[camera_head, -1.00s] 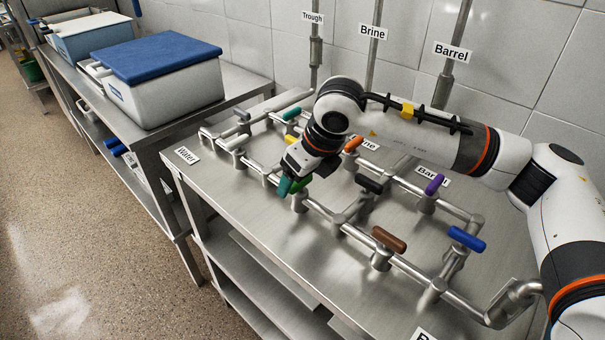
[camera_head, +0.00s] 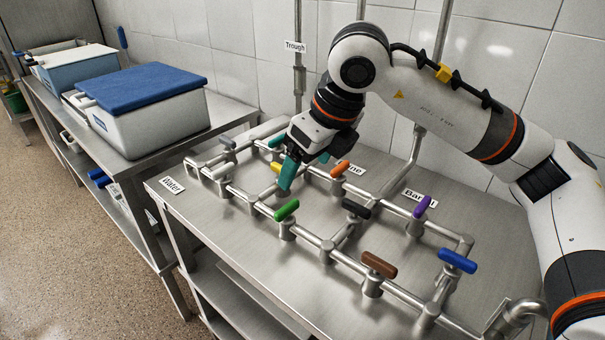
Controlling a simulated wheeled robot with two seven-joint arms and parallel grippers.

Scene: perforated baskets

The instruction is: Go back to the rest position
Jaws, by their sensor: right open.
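My right gripper (camera_head: 306,172) is open and empty, with teal fingertips pointing down. It hangs above the pipework on the steel table (camera_head: 240,265), behind and above the green valve handle (camera_head: 287,209). It partly covers the yellow handle (camera_head: 277,168). The green handle is clear of the fingers and lies slanted across its pipe. My right arm (camera_head: 450,110) reaches in from the right side. My left gripper is not in view.
Orange (camera_head: 340,167), black (camera_head: 356,208), purple (camera_head: 422,205), brown (camera_head: 379,264) and blue (camera_head: 457,260) handles stand on the pipes. A white bin with a blue lid (camera_head: 140,87) stands on the left bench. A tiled wall (camera_head: 240,38) closes the back.

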